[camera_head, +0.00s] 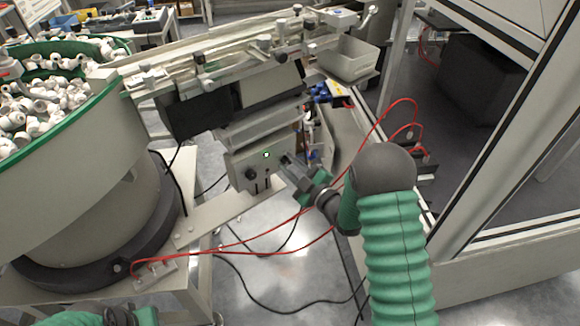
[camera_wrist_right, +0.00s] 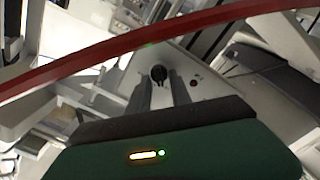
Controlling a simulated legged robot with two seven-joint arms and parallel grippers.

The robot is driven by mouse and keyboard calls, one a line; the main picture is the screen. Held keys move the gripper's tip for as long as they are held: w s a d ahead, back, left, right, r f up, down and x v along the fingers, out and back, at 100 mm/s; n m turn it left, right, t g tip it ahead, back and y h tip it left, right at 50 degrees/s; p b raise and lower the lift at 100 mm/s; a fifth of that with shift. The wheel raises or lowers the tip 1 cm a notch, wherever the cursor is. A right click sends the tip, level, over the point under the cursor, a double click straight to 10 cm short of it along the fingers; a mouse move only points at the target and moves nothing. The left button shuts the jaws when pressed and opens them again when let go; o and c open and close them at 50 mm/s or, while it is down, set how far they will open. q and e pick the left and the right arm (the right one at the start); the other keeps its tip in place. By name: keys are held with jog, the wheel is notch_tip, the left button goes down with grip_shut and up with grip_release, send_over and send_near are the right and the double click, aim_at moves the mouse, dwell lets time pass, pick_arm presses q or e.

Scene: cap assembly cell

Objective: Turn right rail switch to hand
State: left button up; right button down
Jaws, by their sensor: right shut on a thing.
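A grey control box (camera_head: 262,160) hangs under the rail, with a lit green lamp and a dark knob (camera_head: 250,173) on its face. My right gripper (camera_head: 287,161) is at the right side of this face. In the right wrist view, its two grey fingers (camera_wrist_right: 161,92) are shut on a black switch knob (camera_wrist_right: 158,73). The gripper hides this knob in the head view. The knob's exact turn angle cannot be told. Part of my left gripper (camera_head: 145,315) shows at the bottom left edge; its fingers are not visible.
A large feeder bowl (camera_head: 75,165) full of white caps stands at left. The rail assembly (camera_head: 240,50) runs above the box. Red tubes (camera_head: 240,243) pass below and behind my right wrist; one crosses close to the wrist camera. A framed glass enclosure (camera_head: 480,140) stands at right.

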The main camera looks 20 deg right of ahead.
jog(key=shift+f, duration=0.1)
dwell(0.4)
jog(key=c, duration=1.2)
grip_release()
jog(key=p+v, duration=0.1)
jog(key=v, duration=1.6)
jog(key=shift+p, duration=0.35)
